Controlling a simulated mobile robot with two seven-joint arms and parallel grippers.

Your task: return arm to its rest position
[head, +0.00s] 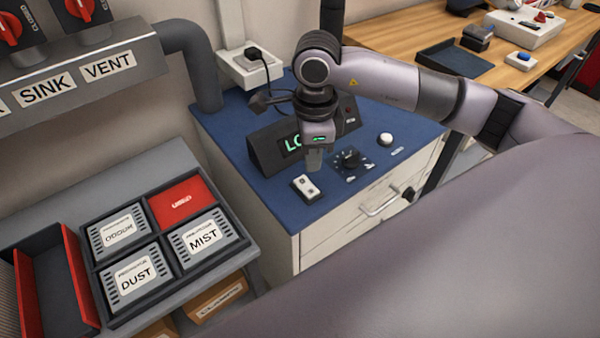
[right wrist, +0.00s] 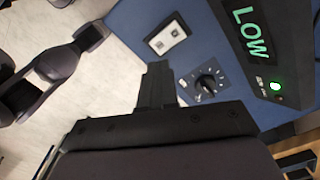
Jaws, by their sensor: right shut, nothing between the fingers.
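My right gripper (head: 314,160) points down above the blue top of the cabinet (head: 225,130), in front of the display box. Its fingers are together and empty; they also show in the right wrist view (right wrist: 157,85). A black dial (head: 351,158) lies just right of the fingers in the head view, and a white switch plate (head: 306,187) lies just below them. The display box (right wrist: 250,40) reads "LOW" in green in the right wrist view, with a lit green lamp. My gripper partly hides the display in the head view. My left gripper is not in view.
A white round button (head: 385,139) sits on the blue top. At left, a tray (head: 105,270) holds cartridges marked "DUST" and "MIST" and a red one. A "SINK" and "VENT" panel (head: 130,75) hangs above. A wooden bench (head: 400,45) with small items stands behind my right arm.

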